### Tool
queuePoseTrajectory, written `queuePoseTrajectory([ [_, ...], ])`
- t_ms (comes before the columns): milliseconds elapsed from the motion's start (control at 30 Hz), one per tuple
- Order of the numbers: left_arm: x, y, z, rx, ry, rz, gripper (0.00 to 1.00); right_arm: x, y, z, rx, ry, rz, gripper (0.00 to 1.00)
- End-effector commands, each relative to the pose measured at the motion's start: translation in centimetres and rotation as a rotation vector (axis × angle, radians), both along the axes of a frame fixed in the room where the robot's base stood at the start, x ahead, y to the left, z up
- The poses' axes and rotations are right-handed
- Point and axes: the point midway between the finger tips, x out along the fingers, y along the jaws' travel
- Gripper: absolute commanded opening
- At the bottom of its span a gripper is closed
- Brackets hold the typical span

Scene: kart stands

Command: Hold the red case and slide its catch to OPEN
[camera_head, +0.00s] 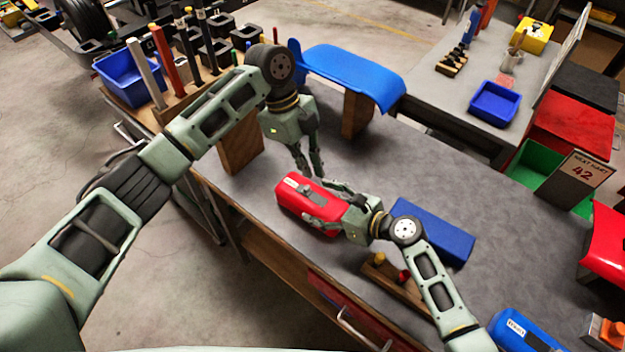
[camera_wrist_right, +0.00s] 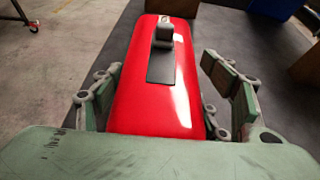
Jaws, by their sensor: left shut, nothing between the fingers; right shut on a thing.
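The red case (camera_head: 297,207) lies on the grey bench near its front edge. A small pale label shows on the case in the head view, too small to read. My right gripper (camera_head: 326,207) is shut on the case, with fingers along both long sides in the wrist view. My left gripper (camera_head: 309,174) is shut and empty, pointing down just above the case's far side; whether it touches is unclear.
A blue case (camera_head: 432,231) lies right of the red one, with a wooden block holding knobs (camera_head: 398,285) in front. A blue curved panel (camera_head: 350,75) rests on wooden posts behind. Another blue case (camera_head: 525,332) is at lower right. The bench's middle right is clear.

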Motion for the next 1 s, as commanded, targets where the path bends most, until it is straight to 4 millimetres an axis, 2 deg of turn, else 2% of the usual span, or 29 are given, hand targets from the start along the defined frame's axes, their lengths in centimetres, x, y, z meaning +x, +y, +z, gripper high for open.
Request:
queuePoseTrajectory([
  [33,0.2,0.2,0.7,0.000,-0.002,0.000,0.00,-0.4,-0.1,-0.9,-0.012,0.010,0.005,0.32],
  [200,0.3,0.6,2.1,-0.001,0.001,-0.002,0.00,-0.4,-0.1,-0.9,-0.012,0.010,0.005,0.32],
  [600,0.4,0.6,2.3,-0.001,0.002,-0.001,0.00,-0.4,-0.1,-0.9,-0.013,0.010,0.005,0.32],
  [633,0.4,0.6,2.3,-0.001,0.002,-0.001,0.00,-0.4,-0.1,-0.9,-0.013,0.010,0.005,0.68],
  [867,0.3,0.6,2.3,-0.001,0.002,-0.001,0.00,-0.3,-0.1,-0.6,-0.009,0.007,0.003,0.88],
  [1000,0.3,0.6,2.3,-0.001,0.002,-0.001,0.00,-0.2,-0.1,-0.4,-0.005,0.005,0.002,0.90],
])
